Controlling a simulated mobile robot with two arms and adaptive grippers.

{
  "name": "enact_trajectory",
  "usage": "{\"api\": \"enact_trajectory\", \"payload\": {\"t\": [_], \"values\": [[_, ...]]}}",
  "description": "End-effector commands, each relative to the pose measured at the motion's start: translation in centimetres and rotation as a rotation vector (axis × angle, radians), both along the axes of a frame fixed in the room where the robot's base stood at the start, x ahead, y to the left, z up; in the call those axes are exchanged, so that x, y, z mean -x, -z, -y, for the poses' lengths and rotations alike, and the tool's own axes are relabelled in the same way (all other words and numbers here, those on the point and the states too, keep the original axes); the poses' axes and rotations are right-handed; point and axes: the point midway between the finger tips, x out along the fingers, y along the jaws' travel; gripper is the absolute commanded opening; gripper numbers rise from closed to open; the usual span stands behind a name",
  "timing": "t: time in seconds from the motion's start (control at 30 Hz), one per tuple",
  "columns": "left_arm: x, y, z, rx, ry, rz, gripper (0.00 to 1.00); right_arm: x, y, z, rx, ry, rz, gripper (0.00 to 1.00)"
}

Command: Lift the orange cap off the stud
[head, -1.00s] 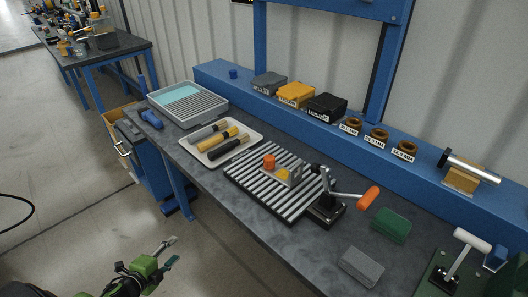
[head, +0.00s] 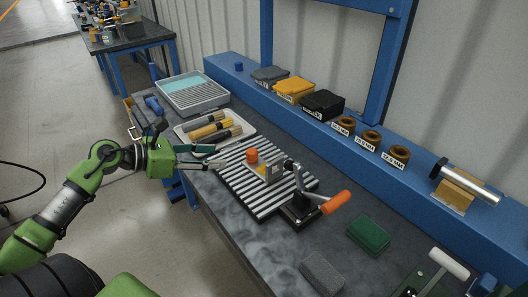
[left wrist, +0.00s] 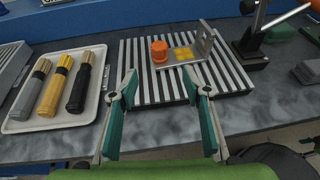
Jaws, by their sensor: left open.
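The orange cap (head: 251,156) sits upright at the left end of a small metal bracket (head: 272,172) on the slatted plate (head: 245,195); the stud under it is hidden. The cap also shows in the left wrist view (left wrist: 159,50), with a yellow piece (left wrist: 187,54) beside it on the bracket. My left gripper (head: 205,157) is open and empty, left of the cap and apart from it, near the plate's left edge. In the left wrist view its two fingers (left wrist: 160,95) point toward the plate, with the cap beyond them. My right gripper is not in view.
A lever clamp with an orange handle (head: 335,202) stands right of the bracket. A tray (head: 181,131) with several handled tools lies behind the left gripper. A green block (head: 368,234) and a grey block (head: 322,272) lie on the bench at right. Bare bench lies in front of the plate.

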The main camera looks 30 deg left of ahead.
Motion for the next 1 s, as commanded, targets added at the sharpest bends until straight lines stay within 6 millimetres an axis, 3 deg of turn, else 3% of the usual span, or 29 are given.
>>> {"api": "enact_trajectory", "payload": {"t": [0.2, 0.47, 0.83, 1.0], "values": [[-2.1, 0.6, 1.3, -0.019, 0.011, 0.003, 0.44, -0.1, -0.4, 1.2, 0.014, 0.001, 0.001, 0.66], [-5.3, 2.1, 3.0, -0.015, 0.007, 0.005, 0.44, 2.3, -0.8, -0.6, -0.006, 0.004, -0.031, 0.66], [-7.3, 3.0, 4.0, -0.014, 0.007, 0.003, 0.44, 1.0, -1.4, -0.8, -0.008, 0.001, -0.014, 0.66], [-9.1, 3.0, 5.0, -0.011, 0.006, 0.005, 0.44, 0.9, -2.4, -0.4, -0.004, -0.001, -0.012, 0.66]]}}
